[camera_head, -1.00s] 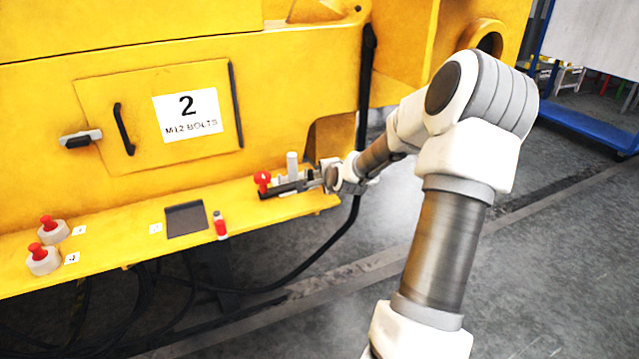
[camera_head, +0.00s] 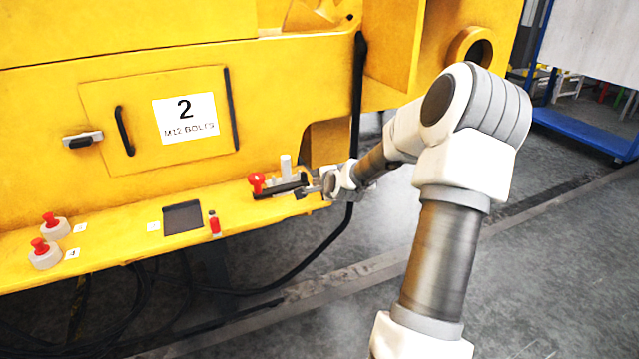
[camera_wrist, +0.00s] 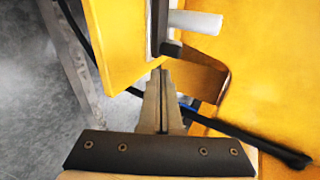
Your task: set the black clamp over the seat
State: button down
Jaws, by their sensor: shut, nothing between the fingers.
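The black clamp (camera_head: 280,190) is a dark, low bar lying along the right end of the yellow ledge, with a red knob (camera_head: 256,182) at its left and a grey upright post (camera_head: 286,165) behind it. In the wrist view the post (camera_wrist: 195,22) and the clamp's dark end (camera_wrist: 172,49) show at the top. My gripper (camera_head: 311,190) is just right of the clamp's end. In the wrist view its fingers (camera_wrist: 163,80) are together and empty, pointing at that end with a small gap. I cannot tell which part is the seat.
On the yellow ledge (camera_head: 120,240) are a dark square plate (camera_head: 183,218), a small red-and-grey item (camera_head: 214,223) and two red-topped grey knobs (camera_head: 45,254) at the left. A black hose (camera_head: 357,90) hangs down the machine near my gripper. Open floor lies right.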

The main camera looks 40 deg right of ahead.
jog(key=shift+s, duration=0.15)
jog(key=s+r+p, duration=0.3)
jog(key=s+r, duration=0.2)
jog(key=s, duration=0.4)
jog(key=shift+a, duration=0.35)
